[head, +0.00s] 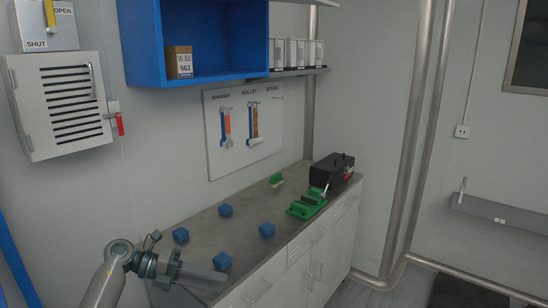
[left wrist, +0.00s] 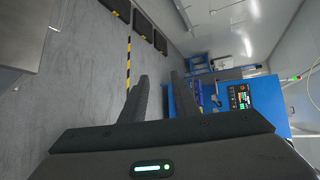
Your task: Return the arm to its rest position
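My left arm comes in at the bottom left of the head view. Its gripper (head: 222,280) points right, in front of the near end of the workbench. In the left wrist view the two dark fingers (left wrist: 159,78) stand apart with a clear gap and nothing between them. That view looks along the floor and room, sideways. My right gripper shows in neither view.
The grey workbench (head: 205,238) carries several blue cubes, one (head: 221,262) close to my gripper. A green vise (head: 306,205) and black toolbox (head: 331,172) stand at its far end. A blue shelf (head: 148,50) and vented cabinet (head: 70,103) hang on the wall.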

